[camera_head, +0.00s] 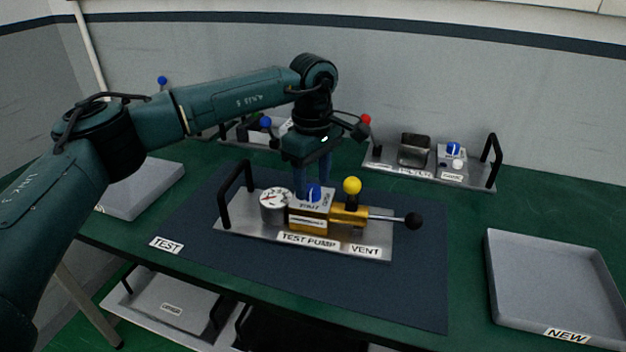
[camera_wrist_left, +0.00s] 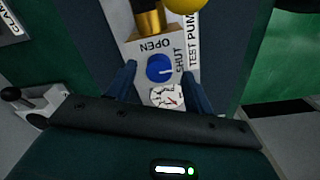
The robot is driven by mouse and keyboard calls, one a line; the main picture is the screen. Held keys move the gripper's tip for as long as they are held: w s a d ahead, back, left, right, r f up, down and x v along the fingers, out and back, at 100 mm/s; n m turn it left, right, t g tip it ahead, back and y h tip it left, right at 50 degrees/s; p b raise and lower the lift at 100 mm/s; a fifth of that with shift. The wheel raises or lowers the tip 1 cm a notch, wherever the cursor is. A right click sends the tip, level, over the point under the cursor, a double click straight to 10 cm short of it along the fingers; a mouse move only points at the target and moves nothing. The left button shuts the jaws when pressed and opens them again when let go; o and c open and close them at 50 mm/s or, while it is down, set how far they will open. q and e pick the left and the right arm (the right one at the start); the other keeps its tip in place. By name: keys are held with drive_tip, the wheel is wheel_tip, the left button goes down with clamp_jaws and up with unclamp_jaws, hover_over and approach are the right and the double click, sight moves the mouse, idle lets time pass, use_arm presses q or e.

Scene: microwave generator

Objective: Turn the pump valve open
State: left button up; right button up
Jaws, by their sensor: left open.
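The test pump (camera_head: 300,238) stands on a steel plate on the dark mat. Its pump valve is a blue round knob (camera_head: 313,193) on top, between a white gauge (camera_head: 273,199) and a yellow ball (camera_head: 352,185). In the left wrist view the knob (camera_wrist_left: 159,68) has OPEN and SHUT printed beside it; I cannot tell clearly which its pointer faces. My left gripper (camera_head: 313,181) points down over the knob, open. In the left wrist view its blue fingers (camera_wrist_left: 160,74) lie either side of the knob, with gaps; contact does not show. My right gripper is not in view.
A black handle (camera_head: 235,193) rises at the plate's left, and a lever with a black ball (camera_head: 413,220) sticks out right. Grey trays stand at the left (camera_head: 150,187) and right (camera_head: 555,285). Another plate with fittings (camera_head: 475,176) stands behind. The mat in front is clear.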

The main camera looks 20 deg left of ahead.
use_arm(q)
drive_tip(key=shift+f, duration=0.65)
drive_tip(key=c, duration=1)
